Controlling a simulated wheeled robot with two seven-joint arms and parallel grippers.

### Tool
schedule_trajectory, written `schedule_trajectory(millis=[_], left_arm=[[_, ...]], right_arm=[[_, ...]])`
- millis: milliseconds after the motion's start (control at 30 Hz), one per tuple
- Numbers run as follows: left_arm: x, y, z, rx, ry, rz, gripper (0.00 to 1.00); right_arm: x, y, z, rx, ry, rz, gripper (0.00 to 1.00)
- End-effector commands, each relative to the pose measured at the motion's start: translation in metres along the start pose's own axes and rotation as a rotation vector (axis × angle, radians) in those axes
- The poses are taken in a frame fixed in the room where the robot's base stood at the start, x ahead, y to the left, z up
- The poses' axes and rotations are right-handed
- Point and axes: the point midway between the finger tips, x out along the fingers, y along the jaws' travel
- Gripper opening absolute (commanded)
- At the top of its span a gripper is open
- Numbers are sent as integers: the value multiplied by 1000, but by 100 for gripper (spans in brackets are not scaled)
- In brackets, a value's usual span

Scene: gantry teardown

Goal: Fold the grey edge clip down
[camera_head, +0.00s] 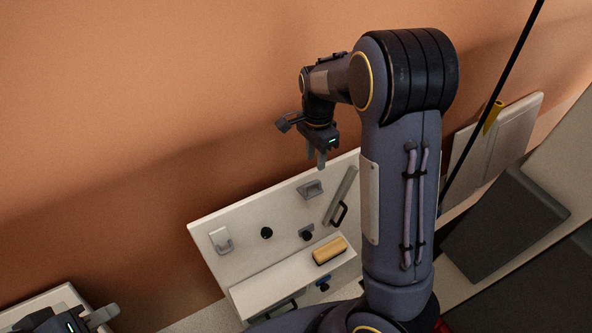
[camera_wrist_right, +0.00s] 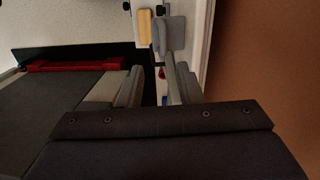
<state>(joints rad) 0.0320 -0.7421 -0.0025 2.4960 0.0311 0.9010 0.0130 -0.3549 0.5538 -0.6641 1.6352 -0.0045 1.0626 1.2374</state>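A white panel (camera_head: 262,212) stands against the orange wall. A grey clip (camera_head: 311,189) sits near its top edge, and a second grey clip-like piece (camera_head: 221,240) is at its left end; I cannot tell for sure which is the edge clip. My right gripper (camera_head: 317,160) hangs above the panel's top edge, just above the first clip, fingers pointing down and apart from it. In the right wrist view its fingers (camera_wrist_right: 155,90) are spread with nothing between them. My left gripper (camera_head: 108,314) is at the bottom left corner, away from the panel; its finger gap is unclear.
A yellow block (camera_head: 329,250) lies on the panel's lower ledge (camera_head: 270,284). A grey bar (camera_head: 342,193) with a black handle (camera_head: 341,214) is at the panel's right, beside black knobs (camera_head: 266,233). My right arm covers the panel's right end. Dark slabs (camera_head: 505,225) stand further right.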

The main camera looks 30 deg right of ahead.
Motion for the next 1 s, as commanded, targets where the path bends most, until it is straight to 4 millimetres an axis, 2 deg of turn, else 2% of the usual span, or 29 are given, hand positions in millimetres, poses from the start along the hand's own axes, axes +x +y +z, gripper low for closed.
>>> schedule_trajectory(millis=[167, 600, 733, 1000], left_arm=[[-2, 1, -1, 0, 0, 0, 32], [-5, 2, -2, 0, 0, 0, 32], [-5, 2, -2, 0, 0, 0, 32], [-5, 2, -2, 0, 0, 0, 32]], right_arm=[[9, -7, -4, 43, 36, 21, 32], [72, -5, -5, 42, 33, 21, 32], [80, -5, -5, 41, 33, 20, 32], [81, -5, -5, 40, 33, 18, 32]])
